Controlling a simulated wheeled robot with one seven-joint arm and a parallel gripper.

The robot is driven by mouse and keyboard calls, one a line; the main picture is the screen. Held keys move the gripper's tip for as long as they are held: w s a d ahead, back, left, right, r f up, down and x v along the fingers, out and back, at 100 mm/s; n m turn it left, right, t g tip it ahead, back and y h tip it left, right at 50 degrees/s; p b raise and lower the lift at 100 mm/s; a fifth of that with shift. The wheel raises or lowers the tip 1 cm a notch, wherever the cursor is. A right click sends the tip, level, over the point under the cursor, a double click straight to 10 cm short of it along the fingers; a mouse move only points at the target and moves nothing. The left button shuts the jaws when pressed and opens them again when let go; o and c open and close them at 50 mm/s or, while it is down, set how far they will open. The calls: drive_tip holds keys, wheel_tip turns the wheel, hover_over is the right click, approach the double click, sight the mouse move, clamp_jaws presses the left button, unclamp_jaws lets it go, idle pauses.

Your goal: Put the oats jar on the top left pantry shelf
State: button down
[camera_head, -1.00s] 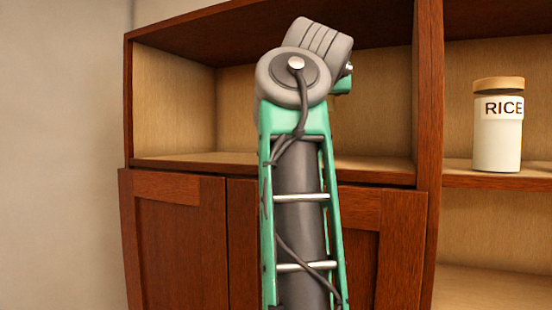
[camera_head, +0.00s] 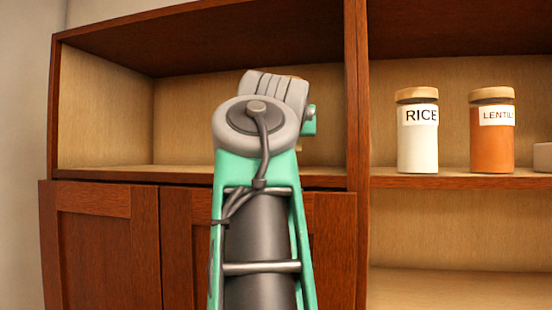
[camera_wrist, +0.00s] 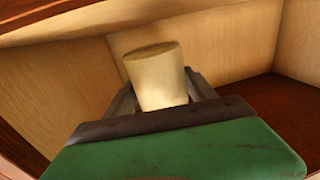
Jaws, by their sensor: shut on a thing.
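My gripper (camera_wrist: 163,97) is shut on a pale, cream-coloured cylinder, which I take to be the oats jar (camera_wrist: 155,72). Its label does not show. In the wrist view the jar stands out beyond the green gripper body, between the two grey fingers, tilted slightly in the picture. Light wooden walls and dark red-brown boards surround it. In the head view my arm hides the gripper and nearly all of the jar. The top left pantry shelf (camera_head: 110,174) is an open compartment behind my arm. I cannot tell whether the jar touches the shelf.
A rice jar (camera_head: 418,150) and a lentils jar (camera_head: 491,150) stand on the shelf to the right, past an upright divider (camera_head: 356,100). A grey object (camera_head: 543,158) is cut off at the right edge. Cupboard doors (camera_head: 105,245) lie below. The left shelf's left side looks clear.

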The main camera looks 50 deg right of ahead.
drive_tip(key=shift+f+b, duration=0.3)
drive_tip(key=shift+f, duration=1.4)
drive_tip(key=shift+f, duration=0.1)
drive_tip(key=shift+f, duration=0.15)
drive_tip(key=shift+c, duration=1.5)
unclamp_jaws()
